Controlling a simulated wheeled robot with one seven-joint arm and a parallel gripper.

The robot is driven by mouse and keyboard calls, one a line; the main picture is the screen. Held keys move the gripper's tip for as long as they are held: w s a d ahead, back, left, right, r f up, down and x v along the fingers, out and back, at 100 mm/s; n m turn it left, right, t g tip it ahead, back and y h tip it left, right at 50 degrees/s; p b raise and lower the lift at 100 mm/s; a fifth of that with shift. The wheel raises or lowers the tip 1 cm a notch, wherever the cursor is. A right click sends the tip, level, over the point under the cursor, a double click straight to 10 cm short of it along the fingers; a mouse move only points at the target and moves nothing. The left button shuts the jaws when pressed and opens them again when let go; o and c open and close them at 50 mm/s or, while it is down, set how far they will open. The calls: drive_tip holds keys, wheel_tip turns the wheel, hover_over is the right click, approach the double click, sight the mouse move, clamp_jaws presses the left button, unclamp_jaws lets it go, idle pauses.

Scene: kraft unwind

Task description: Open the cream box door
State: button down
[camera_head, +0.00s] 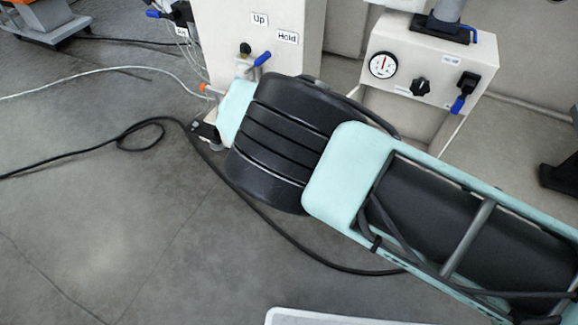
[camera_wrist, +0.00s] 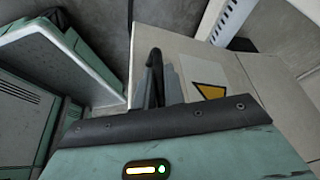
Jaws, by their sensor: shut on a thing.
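The cream box door (camera_wrist: 232,84), with a yellow and black warning triangle on it, fills the middle and right of the wrist view. My gripper (camera_wrist: 154,78) shows there as narrow dark fingers close together against the door's left part. It is shut on what looks like the door's handle, which the fingers mostly hide. I cannot tell whether the door stands ajar. In the head view my arm reaches to the foot of a cream cabinet (camera_head: 290,62) labelled Up and Hold; my gripper's fingertips are hidden there.
A cream gauge box (camera_head: 440,65) with a black knob and blue lever stands at the upper right. A black cable (camera_head: 150,122) and a pale cable (camera_head: 75,88) lie on the floor. The grey floor (camera_head: 100,220) at the left is mostly clear. Green panels (camera_wrist: 25,118) show left in the wrist view.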

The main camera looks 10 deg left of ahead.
drive_tip(key=shift+w+f, duration=0.1)
drive_tip(key=shift+w, duration=0.15)
drive_tip(key=c, duration=1.5)
unclamp_jaws()
drive_tip(key=p+v, duration=0.3)
drive_tip(key=v, duration=1.4)
drive_tip(key=shift+a+p, duration=0.15)
drive_tip(key=shift+p, duration=0.25)
